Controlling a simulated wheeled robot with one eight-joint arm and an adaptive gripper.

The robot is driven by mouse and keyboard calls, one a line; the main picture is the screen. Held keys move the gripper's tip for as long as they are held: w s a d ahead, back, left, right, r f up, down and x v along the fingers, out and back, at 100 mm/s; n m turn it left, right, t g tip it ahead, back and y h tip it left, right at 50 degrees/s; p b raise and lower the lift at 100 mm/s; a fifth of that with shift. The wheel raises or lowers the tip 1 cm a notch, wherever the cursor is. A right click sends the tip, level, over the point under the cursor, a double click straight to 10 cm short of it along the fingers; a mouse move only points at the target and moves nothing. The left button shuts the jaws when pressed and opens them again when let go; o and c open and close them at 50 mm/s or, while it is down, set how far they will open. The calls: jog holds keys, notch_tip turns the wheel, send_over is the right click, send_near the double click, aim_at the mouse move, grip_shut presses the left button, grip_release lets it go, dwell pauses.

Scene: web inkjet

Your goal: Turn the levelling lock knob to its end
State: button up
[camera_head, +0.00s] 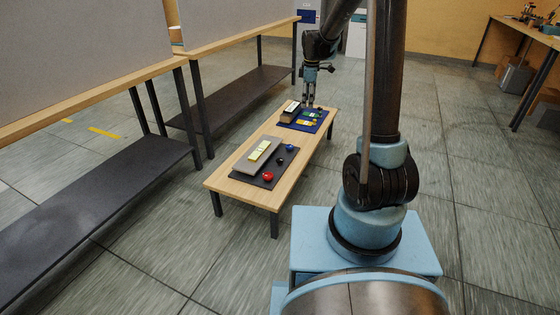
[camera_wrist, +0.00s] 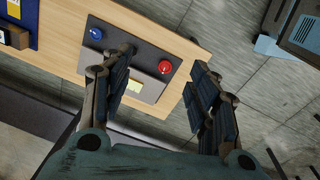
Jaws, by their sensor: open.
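Near the front of the low table, a dark panel (camera_head: 236,178) carries a red knob (camera_head: 268,176), a small dark knob (camera_head: 280,161) and a blue knob (camera_head: 290,148). I cannot tell which is the levelling lock knob. My gripper (camera_head: 308,103) is open and empty, pointing down over the table's far end, apart from the panel. In the wrist view the red knob (camera_wrist: 165,67) shows between the spread fingers, some distance beyond them. The blue knob (camera_wrist: 96,33) is left of the left finger, which seems to cover the dark knob.
A grey block with a yellow label (camera_head: 260,151) lies along the panel. A blue mat (camera_head: 317,127) with a dark box (camera_head: 290,111) and small coloured pieces lies below my gripper on the wooden table (camera_head: 216,182).

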jog(key=w+a+f+n, duration=0.4)
jog(key=w+a+f, duration=0.35)
jog(key=f, duration=0.25)
jog(key=n, duration=0.5)
send_over(280, 160)
notch_tip(280, 160, down, 15)
jog(key=shift+g, duration=0.4)
notch_tip(280, 160, down, 17)
jog(key=shift+a+f, duration=0.1)
jog(key=c, duration=1.1)
